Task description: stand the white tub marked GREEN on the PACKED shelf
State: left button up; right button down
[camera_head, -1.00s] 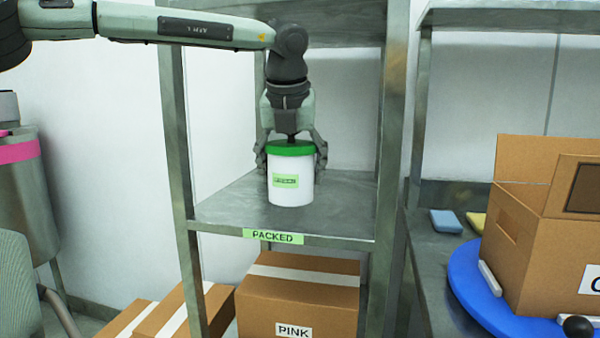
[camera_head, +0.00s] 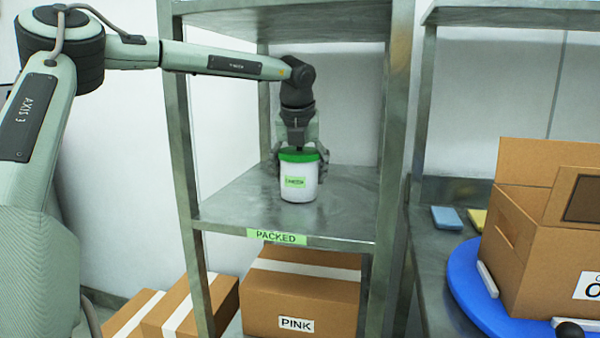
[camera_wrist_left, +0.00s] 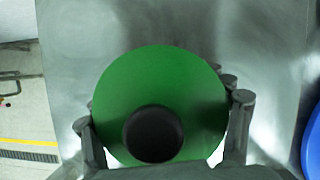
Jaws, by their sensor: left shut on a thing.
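The white tub (camera_head: 299,187) has a green lid and a green label, its small print hard to read. It is upright at the PACKED shelf (camera_head: 235,208), over the bare metal surface. I cannot tell whether its base touches the shelf. My left gripper (camera_head: 298,162) comes from above and is shut on the tub, fingers on either side of the lid. In the left wrist view the green lid (camera_wrist_left: 180,80) fills the middle, with a finger at each side. The green PACKED label (camera_head: 276,237) is on the shelf's front edge. My right gripper is not in view.
Shelf posts stand left (camera_head: 185,150) and right (camera_head: 393,130). A PINK carton (camera_head: 300,295) sits below. At right, a counter holds a blue sponge (camera_head: 446,218), a yellow sponge (camera_head: 478,219) and an open carton (camera_head: 540,240) on a blue turntable (camera_head: 465,285).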

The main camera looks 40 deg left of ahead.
aim_at(300, 151)
pick_arm(q)
jog(key=o, duration=1.2)
jog(key=shift+o, duration=0.2)
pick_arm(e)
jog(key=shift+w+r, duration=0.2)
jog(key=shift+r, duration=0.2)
pick_arm(q)
jog(key=shift+r, duration=0.2)
jog(key=v, duration=0.5)
jog(key=shift+d+b, duration=0.1)
jog(key=shift+b, duration=0.25)
jog(key=s+d+b, duration=0.1)
jog(key=s+d, duration=0.1)
jog(key=s, duration=0.1)
jog(key=s+d+b, duration=0.1)
jog(key=s+d, duration=0.2)
jog(key=s+d+b, duration=0.1)
jog(key=s+d, duration=0.1)
jog(key=s, duration=0.1)
jog(key=shift+s+d+f, duration=0.15)
jog(key=shift+s, duration=0.15)
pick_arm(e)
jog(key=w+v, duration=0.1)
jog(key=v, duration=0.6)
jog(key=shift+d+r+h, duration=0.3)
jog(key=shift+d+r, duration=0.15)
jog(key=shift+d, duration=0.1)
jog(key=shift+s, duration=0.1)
